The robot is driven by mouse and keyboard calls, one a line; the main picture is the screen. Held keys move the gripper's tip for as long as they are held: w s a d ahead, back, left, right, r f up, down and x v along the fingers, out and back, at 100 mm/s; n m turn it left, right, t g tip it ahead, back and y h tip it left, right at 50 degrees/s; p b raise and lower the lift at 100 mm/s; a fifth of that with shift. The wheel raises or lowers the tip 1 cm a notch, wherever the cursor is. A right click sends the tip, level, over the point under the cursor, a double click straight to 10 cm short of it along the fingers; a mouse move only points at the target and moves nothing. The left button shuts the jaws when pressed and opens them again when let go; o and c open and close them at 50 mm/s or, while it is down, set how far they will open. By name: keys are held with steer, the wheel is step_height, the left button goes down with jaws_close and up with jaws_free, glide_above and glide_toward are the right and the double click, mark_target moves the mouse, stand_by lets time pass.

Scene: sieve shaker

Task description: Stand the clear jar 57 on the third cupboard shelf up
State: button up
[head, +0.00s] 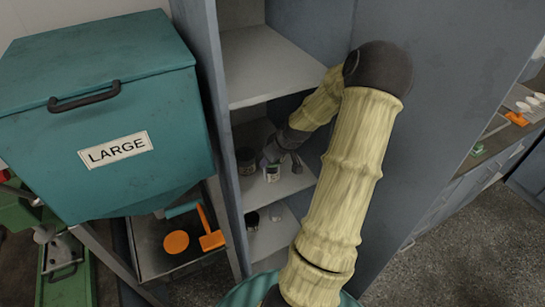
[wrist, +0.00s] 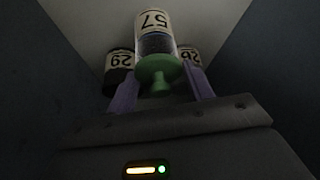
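The clear jar 57 (wrist: 156,44) has dark contents, a white label and a green knobbed lid. In the wrist view its lid faces my gripper and its label reads upside down. In the head view the jar (head: 272,174) is on a cupboard shelf just below my gripper (head: 277,153) and looks upright, though it is small there. My gripper's purple fingers (wrist: 160,88) are apart, one on each side of the lid, with slight gaps showing. Whether the jar's base rests flat is hard to see.
Two other labelled jars flank jar 57 closely in the wrist view, one at left (wrist: 120,68) and one at right (wrist: 190,55). More jars (head: 252,220) stand on the shelf below. The upper shelf (head: 265,65) is bare. The cupboard's side wall (head: 208,90) is close to the left.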

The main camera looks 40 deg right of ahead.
steer(key=o, duration=0.3)
steer(key=shift+r, duration=0.15)
steer(key=v, duration=1.2)
steer(key=shift+p, duration=0.45)
